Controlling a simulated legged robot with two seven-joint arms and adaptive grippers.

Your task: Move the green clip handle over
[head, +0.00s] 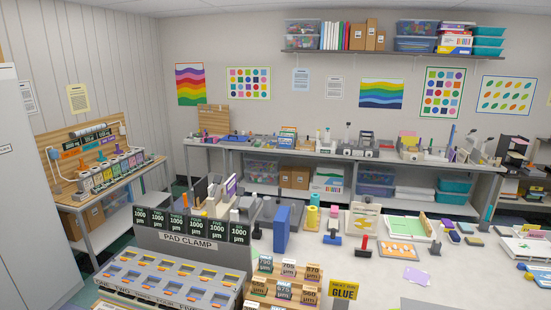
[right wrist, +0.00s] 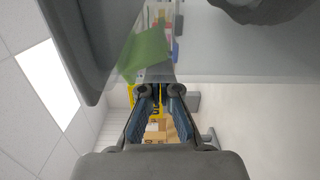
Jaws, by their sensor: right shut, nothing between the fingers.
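I cannot single out a green clip handle for certain in the head view. My right gripper (right wrist: 160,90) shows in that view with blue-lined fingers, shut and empty. It is not in the head view. My left gripper is in neither view.
The white table (head: 310,265) holds a grey pad clamp rack (head: 190,260), number blocks (head: 285,285), a blue upright block (head: 281,229), a yellow glue sign (head: 343,291) and a red-handled tool (head: 364,245). A side bench (head: 130,195) stands at left.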

